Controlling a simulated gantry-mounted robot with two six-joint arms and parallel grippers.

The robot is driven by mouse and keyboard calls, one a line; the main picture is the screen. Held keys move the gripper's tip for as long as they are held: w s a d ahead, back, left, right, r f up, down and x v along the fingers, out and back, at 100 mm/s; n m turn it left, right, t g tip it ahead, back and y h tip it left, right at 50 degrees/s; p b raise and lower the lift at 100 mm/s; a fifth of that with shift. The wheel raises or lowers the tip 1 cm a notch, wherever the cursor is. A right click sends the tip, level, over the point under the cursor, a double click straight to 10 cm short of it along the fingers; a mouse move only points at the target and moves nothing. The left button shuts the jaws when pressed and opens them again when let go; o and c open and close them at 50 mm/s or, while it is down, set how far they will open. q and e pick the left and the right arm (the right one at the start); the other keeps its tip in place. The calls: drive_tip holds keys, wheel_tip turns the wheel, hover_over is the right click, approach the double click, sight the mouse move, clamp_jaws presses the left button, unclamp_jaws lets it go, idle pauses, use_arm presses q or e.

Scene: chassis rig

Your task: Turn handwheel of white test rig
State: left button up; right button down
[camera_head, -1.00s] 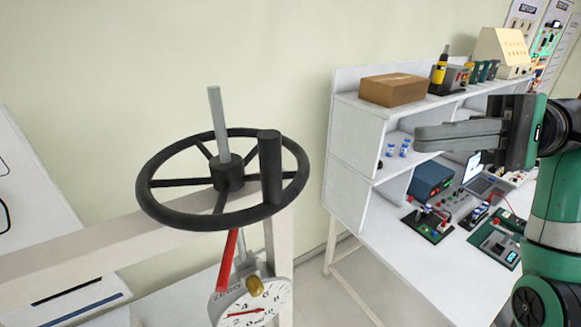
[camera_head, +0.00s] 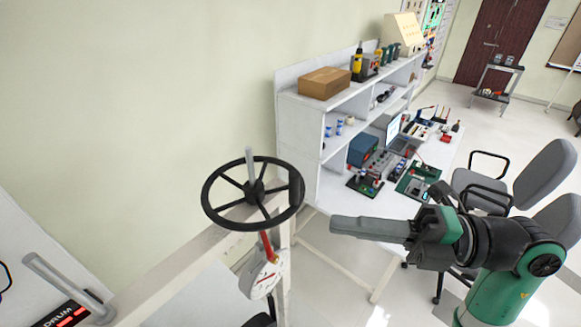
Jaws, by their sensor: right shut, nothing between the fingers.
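The black handwheel (camera_head: 233,213) lies on top of the white rig frame (camera_head: 182,262). It has several spokes, a grey shaft (camera_head: 250,160) rising through its hub and an upright black handle (camera_head: 296,188) on its right rim. A white dial gauge (camera_head: 262,276) with a red part above it hangs below the wheel. My right gripper (camera_head: 338,225) points left, to the right of and apart from the wheel. Its fingers are shut with nothing between them. My left gripper is not in view.
A white bench (camera_head: 300,140) with shelves stands behind on the right, with a cardboard box (camera_head: 325,83) on top and electronics on its worktop. Grey chairs (camera_head: 548,175) stand at the right.

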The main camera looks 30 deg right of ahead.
sight(296, 198)
drive_tip(key=p+x, duration=0.1)
drive_tip(key=x, duration=0.2)
drive_tip(key=p+x, duration=0.1)
drive_tip(key=x, duration=0.5)
drive_tip(key=shift+w+a+r+p, duration=0.15)
drive_tip(key=shift+w+r+p, duration=0.1)
drive_tip(key=shift+r+p, duration=0.15)
drive_tip(key=d, duration=0.1)
drive_tip(key=w+d+p, duration=0.1)
drive_tip(key=d, duration=0.1)
drive_tip(key=shift+w, duration=0.1)
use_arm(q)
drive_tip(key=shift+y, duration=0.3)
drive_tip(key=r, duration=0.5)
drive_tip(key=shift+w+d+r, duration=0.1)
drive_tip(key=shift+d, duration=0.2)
use_arm(e)
drive_tip(key=shift+d+f, duration=0.15)
drive_tip(key=shift+d, duration=0.2)
